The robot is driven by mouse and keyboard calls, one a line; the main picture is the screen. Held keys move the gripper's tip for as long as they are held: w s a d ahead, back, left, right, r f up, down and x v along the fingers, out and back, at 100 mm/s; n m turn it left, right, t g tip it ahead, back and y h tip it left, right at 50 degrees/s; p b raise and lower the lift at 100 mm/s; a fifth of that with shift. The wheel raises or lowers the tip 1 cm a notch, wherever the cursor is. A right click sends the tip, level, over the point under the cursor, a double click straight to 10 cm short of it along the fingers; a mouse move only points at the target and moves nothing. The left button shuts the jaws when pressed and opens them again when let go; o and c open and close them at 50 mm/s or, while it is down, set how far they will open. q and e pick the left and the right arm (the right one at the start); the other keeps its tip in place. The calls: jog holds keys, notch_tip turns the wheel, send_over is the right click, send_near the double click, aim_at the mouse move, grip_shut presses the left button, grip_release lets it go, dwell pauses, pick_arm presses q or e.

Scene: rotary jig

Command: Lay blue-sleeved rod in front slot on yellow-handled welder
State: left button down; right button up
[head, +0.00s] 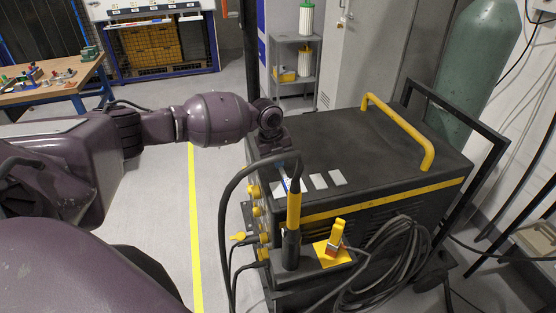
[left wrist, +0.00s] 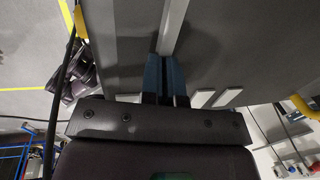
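The black welder (head: 390,140) has a yellow handle (head: 400,132) across its top. My left gripper (head: 293,182) is low over the front left of that top, largely hidden behind a black and yellow torch. In the left wrist view its blue fingers (left wrist: 165,78) press close on a pale grey bar (left wrist: 174,28), which seems to be the rod. A blue sleeve cannot be told apart from the fingers. Short pale plates (head: 337,177) lie in a row along the welder's front edge, on both sides of the gripper; I cannot make out the slots. My right gripper is not in view.
The upright torch (head: 294,210) and its black cable stand right in front of my left gripper. A workbench (head: 50,85) is at far left. The welder's middle top is clear.

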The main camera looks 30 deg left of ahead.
pick_arm(q)
jog(key=shift+f, duration=0.1)
jog(key=c, duration=1.4)
grip_release()
jog(key=shift+o, duration=0.2)
jog(key=shift+r, duration=0.4)
notch_tip(320, 180, up, 11)
jog(key=s+a, duration=0.1)
jog(key=shift+s+a+b, duration=0.25)
jog(key=shift+s+b, duration=0.05)
jog(key=shift+s, duration=0.1)
